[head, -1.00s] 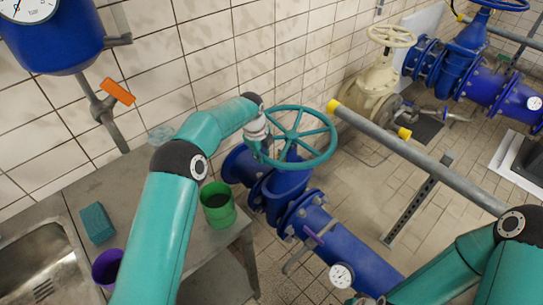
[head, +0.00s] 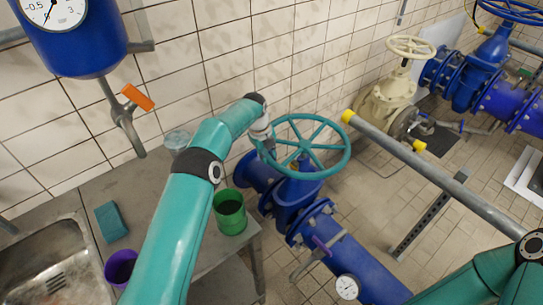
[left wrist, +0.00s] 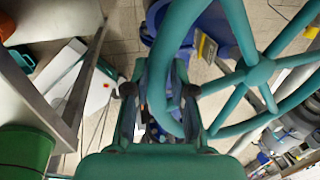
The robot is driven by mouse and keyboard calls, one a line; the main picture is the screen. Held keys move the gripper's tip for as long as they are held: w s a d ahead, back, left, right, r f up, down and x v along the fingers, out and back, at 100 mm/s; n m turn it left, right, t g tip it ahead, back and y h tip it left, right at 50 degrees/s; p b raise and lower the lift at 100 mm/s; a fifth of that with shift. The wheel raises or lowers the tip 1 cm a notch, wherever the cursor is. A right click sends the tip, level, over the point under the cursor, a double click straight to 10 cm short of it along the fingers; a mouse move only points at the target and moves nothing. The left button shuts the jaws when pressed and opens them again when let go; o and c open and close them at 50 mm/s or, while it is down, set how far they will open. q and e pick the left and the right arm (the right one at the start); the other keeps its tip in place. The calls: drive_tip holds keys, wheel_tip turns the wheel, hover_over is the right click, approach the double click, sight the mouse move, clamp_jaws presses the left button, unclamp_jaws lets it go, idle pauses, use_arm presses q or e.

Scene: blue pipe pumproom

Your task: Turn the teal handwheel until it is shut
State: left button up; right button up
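The teal handwheel (head: 304,145) sits on top of a blue valve (head: 296,200) and is spoked. My left gripper (head: 267,146) is at the left part of its rim. In the left wrist view, the two fingers of my left gripper (left wrist: 157,95) stand apart, one on each side of the teal handwheel's rim (left wrist: 163,75).
A grey pipe rail (head: 430,168) with yellow ends runs right of the wheel. A green cup (head: 229,214), purple cup (head: 120,266) and teal sponge (head: 111,221) stand on the bench beside the sink (head: 55,265). A cream valve (head: 392,100) stands behind. The tiled wall is close behind my left gripper.

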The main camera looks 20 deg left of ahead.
use_arm(q)
drive_tip(key=o, duration=0.4)
drive_tip(key=shift+s+a+f, duration=0.1)
drive_tip(key=shift+o, duration=0.2)
wheel_tip(320, 180, up, 12)
drive_tip(key=s+a, duration=0.1)
drive_tip(key=shift+s, duration=0.35)
drive_tip(key=shift+a+f, duration=0.1)
